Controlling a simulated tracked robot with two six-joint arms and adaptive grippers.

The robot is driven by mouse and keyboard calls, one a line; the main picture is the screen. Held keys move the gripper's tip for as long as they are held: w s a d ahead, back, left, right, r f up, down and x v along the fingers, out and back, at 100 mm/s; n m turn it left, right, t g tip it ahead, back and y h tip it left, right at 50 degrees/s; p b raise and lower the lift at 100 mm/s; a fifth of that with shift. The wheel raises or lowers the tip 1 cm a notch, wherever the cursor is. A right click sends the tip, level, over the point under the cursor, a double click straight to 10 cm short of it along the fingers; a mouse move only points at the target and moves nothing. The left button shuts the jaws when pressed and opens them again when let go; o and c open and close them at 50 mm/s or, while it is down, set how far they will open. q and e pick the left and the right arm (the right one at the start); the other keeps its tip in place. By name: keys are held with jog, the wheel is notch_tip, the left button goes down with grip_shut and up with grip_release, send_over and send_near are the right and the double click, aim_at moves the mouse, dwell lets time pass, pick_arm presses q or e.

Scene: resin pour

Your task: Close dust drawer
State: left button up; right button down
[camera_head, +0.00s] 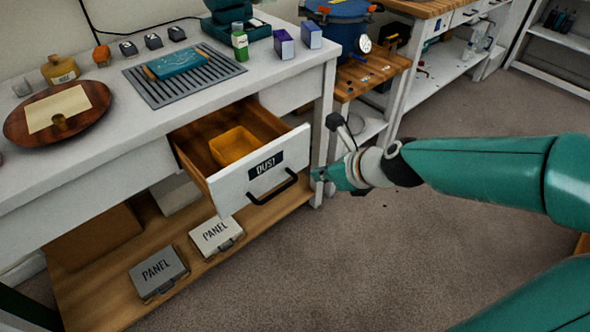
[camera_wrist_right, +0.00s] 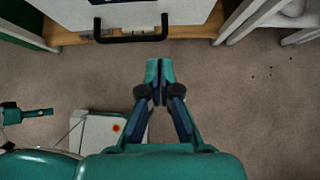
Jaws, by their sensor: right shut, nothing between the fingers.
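The dust drawer (camera_head: 263,173) stands open below the white workbench, its white front labelled DUST with a black handle (camera_head: 273,188). A yellow-orange bin (camera_head: 233,146) sits inside it. My right gripper (camera_head: 322,174) is at the right of the drawer front, close to the handle's right end. In the right wrist view my right gripper (camera_wrist_right: 160,68) is shut and empty, its fingertips apart from the handle (camera_wrist_right: 131,36), with carpet between them. My left gripper is not in view in the head view.
The workbench (camera_head: 95,140) carries a round wooden tray (camera_head: 22,128), a slatted grey mat (camera_head: 150,92), bottles and boxes. Two PANEL cases (camera_head: 158,273) lie on the lower shelf. Bench legs stand right of the drawer. Carpet (camera_head: 390,260) in front is clear.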

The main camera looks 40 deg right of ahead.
aim_at(284, 168)
jog(key=b+x, duration=0.4)
jog(key=x, duration=0.4)
jog(key=shift+w+f, duration=0.1)
jog(key=shift+f, duration=0.3)
jog(key=w, duration=0.1)
jog(key=w+p, duration=0.1)
jog(key=shift+w+a+r, duration=0.1)
jog(key=shift+w+r, duration=0.1)
jog(key=shift+w, duration=0.1)
jog(key=shift+w+p, duration=0.4)
jog(key=shift+w, duration=0.4)
